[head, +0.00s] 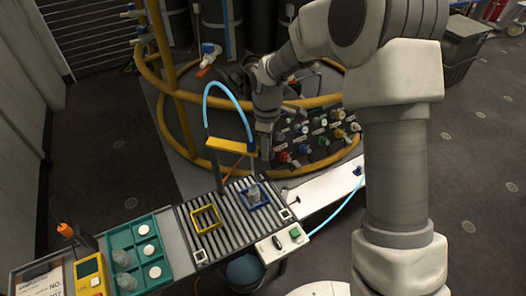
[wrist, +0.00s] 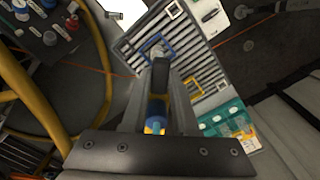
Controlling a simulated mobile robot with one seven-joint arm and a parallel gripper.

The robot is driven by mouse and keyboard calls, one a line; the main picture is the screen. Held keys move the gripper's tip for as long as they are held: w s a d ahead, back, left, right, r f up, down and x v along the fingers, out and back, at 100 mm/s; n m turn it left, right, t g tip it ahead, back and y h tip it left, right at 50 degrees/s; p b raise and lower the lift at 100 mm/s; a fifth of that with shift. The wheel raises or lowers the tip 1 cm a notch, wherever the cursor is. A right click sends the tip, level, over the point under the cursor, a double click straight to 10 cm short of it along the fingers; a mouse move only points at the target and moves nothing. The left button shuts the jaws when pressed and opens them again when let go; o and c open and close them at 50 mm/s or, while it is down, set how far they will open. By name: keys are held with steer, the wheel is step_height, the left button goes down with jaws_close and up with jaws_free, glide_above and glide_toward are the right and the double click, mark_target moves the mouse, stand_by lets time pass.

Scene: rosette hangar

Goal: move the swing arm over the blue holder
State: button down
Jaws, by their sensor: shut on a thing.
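The swing arm (head: 228,145) is a yellow bar on a dark upright post, with a light-blue hose arching above it and a blue end at its right. My gripper (head: 263,152) is at that blue end. In the wrist view, the blue and yellow end (wrist: 155,120) shows between the fingers of my gripper (wrist: 158,95), which is shut on it. The blue holder (head: 266,203) is a square frame on the slatted table, with a grey lump in it. It also shows in the wrist view (wrist: 147,50), just beyond the fingers. The arm's end appears above and near the blue holder.
A yellow square holder (head: 194,222) sits to the left on the slatted table (head: 180,218). A teal tray (head: 132,254) with round pieces stands further left. A control box with a green button (head: 295,233) is at the front right. A yellow rail (head: 185,145) and a valve panel lie behind.

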steer(key=shift+w, duration=0.35)
steer(key=shift+n, duration=0.3)
steer(key=c, duration=0.7)
jaws_free()
steer(key=shift+r, duration=0.1)
step_height(320, 180, up, 17)
steer(key=shift+r+p, duration=0.15)
steer(key=shift+p, duration=0.65)
